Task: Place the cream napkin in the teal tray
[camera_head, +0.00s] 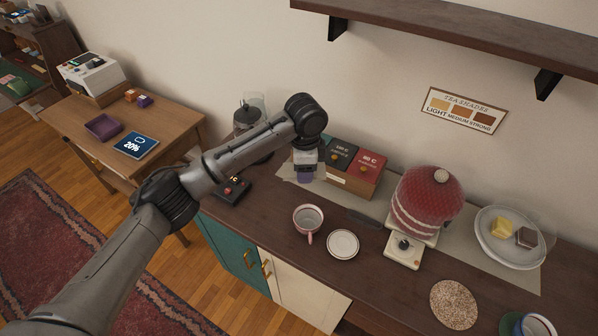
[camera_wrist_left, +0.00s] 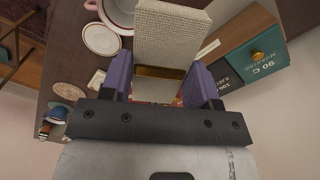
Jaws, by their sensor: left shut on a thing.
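My left gripper (camera_head: 306,174) is over the back of the dark counter, in front of the tea box. In the left wrist view its purple fingers (camera_wrist_left: 162,84) are shut on the cream napkin (camera_wrist_left: 172,36), a woven cloth folded into a strip with a gold-brown band across it. I cannot make out a teal tray in either view. My right gripper is not in view.
The tea box (camera_head: 351,183) stands close to the gripper. A pink cup (camera_head: 308,219), a saucer (camera_head: 342,244) and a red-cosied pot (camera_head: 428,196) stand on the counter. A purple tray (camera_head: 103,127) lies on the wooden table (camera_head: 173,123) at left. A shelf (camera_head: 440,22) overhangs the counter.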

